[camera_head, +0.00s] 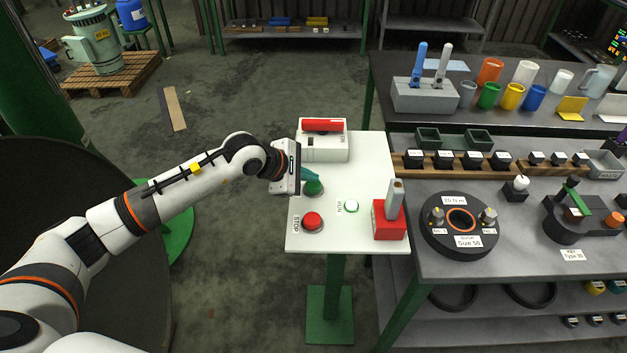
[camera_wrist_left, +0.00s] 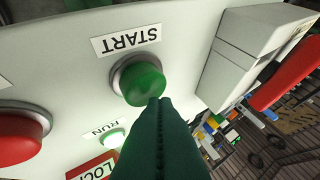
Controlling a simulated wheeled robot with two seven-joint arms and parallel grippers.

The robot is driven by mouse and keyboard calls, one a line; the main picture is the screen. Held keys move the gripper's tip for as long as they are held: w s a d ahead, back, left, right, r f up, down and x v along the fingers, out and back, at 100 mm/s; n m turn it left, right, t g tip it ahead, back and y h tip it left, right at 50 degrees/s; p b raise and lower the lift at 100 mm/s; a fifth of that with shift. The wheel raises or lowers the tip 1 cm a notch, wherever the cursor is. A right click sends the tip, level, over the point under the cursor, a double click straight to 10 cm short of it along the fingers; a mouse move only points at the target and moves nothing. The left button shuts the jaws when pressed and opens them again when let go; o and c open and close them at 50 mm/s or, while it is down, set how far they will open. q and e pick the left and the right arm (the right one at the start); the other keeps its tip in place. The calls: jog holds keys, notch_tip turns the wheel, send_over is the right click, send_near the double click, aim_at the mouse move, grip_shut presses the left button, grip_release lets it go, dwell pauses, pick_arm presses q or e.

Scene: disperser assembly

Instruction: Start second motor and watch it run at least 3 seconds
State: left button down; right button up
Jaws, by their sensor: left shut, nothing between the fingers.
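The white control panel (camera_head: 375,165) stands on a green post. Its green START button (camera_head: 313,188) also shows in the left wrist view (camera_wrist_left: 143,80) beside the START label. My left gripper (camera_head: 312,175) is shut and empty. Its dark green fingertips (camera_wrist_left: 160,103) are at the button's edge; I cannot tell if they press it. The RUN lamp (camera_head: 351,206) looks bright white with a green rim, and bright in the wrist view too (camera_wrist_left: 112,138). The red STOP button (camera_head: 312,221) is nearer. A green-grey motor (camera_head: 96,45) stands on a pallet. My right gripper is not in view.
A switch box (camera_head: 325,147) with a red handle (camera_head: 322,125) sits at the panel's far side. A red block (camera_head: 390,220) with a grey handle stands at the right corner. A workbench (camera_head: 405,265) with parts borders the right. Floor beyond the panel is open.

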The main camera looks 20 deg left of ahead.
aim_at(309, 186)
pick_arm(q)
jog(key=shift+r, duration=0.35)
jog(key=shift+r+p, duration=1.15)
jog(key=shift+r, duration=1.4)
